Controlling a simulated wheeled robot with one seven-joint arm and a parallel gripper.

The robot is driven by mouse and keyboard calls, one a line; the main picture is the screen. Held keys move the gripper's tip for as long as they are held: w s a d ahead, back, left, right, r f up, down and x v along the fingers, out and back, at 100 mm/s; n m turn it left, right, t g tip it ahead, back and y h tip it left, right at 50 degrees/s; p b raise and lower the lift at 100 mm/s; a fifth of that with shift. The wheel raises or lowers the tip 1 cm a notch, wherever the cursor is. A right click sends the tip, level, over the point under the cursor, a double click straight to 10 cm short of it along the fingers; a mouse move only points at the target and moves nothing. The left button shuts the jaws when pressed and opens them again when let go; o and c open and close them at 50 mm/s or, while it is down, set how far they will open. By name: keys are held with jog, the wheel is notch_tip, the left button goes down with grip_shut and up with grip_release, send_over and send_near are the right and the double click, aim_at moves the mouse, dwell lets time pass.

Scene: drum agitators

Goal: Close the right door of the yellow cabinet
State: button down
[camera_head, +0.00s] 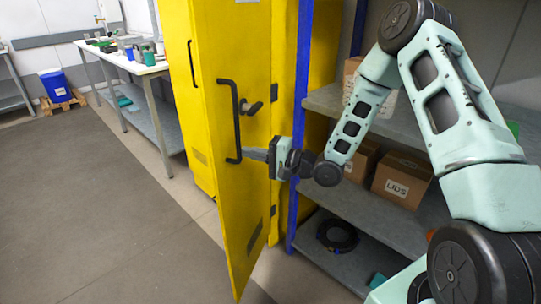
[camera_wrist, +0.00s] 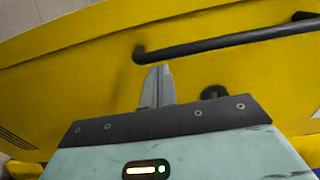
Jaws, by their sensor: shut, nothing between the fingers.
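The yellow cabinet's right door (camera_head: 233,190) stands swung open, its face with the handle turned toward my arm. A long black bar handle (camera_head: 236,120) is fixed to it, with a short black latch knob (camera_head: 252,107) beside it. My gripper (camera_head: 246,154) is shut and empty, pointing left in front of the door near the handle's lower end. In the wrist view, the closed fingertips (camera_wrist: 159,70) are just below the end of the handle bar (camera_wrist: 230,42), and the knob (camera_wrist: 213,92) is to their right. I cannot tell whether the fingertips touch the door.
A grey shelf unit (camera_head: 385,120) with a blue post (camera_head: 299,120) and cardboard boxes (camera_head: 402,178) stands right of the door, close to my arm. A workbench (camera_head: 150,70) and a blue bin (camera_head: 55,84) are at the back left. The floor (camera_head: 90,200) at left is clear.

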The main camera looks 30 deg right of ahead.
aim_at(229, 149)
jog(key=shift+x, duration=1.9)
